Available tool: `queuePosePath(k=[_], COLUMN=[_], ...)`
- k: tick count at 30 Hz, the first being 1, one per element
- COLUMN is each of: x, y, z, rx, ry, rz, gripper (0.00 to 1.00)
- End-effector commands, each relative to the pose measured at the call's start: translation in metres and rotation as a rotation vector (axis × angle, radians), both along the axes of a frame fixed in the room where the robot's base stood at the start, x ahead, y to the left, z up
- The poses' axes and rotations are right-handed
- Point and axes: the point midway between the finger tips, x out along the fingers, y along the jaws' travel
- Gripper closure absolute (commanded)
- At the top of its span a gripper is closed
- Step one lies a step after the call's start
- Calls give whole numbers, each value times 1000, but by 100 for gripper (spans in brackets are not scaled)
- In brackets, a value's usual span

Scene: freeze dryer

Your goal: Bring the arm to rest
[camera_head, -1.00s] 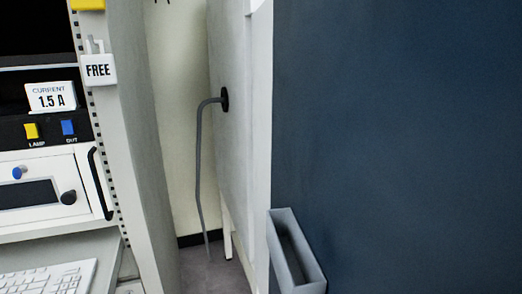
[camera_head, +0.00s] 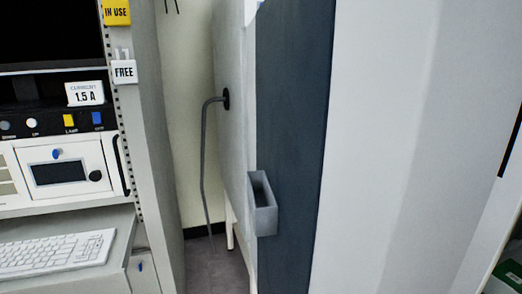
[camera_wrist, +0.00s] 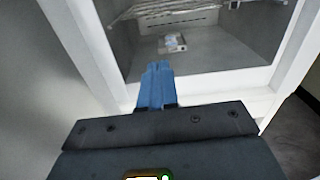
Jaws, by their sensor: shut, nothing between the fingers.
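My gripper (camera_wrist: 157,85) shows in the wrist view with its blue fingers together and nothing between them. It points at a white-framed opening or window (camera_wrist: 90,35) with a grey interior. Whether the fingers touch anything there is not clear, but no contact shows. In the head view no gripper shows.
In the head view an equipment rack (camera_head: 150,150) with a keyboard (camera_head: 55,255) stands at left. A dark blue panel (camera_head: 295,120) with a grey box-shaped holder (camera_head: 264,215) stands mid-frame. A large pale surface (camera_head: 400,130) fills the right. A narrow floor gap (camera_head: 215,265) lies between rack and cabinet.

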Motion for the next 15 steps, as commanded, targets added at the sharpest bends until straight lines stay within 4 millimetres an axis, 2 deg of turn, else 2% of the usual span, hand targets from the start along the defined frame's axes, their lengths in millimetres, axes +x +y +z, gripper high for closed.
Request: queuePosePath(k=[8,15], x=[-25,-66], y=[-7,-18], z=[-32,-72], rx=[-138,-344], ry=[12,28], rz=[-29,-60], gripper=[100,100])
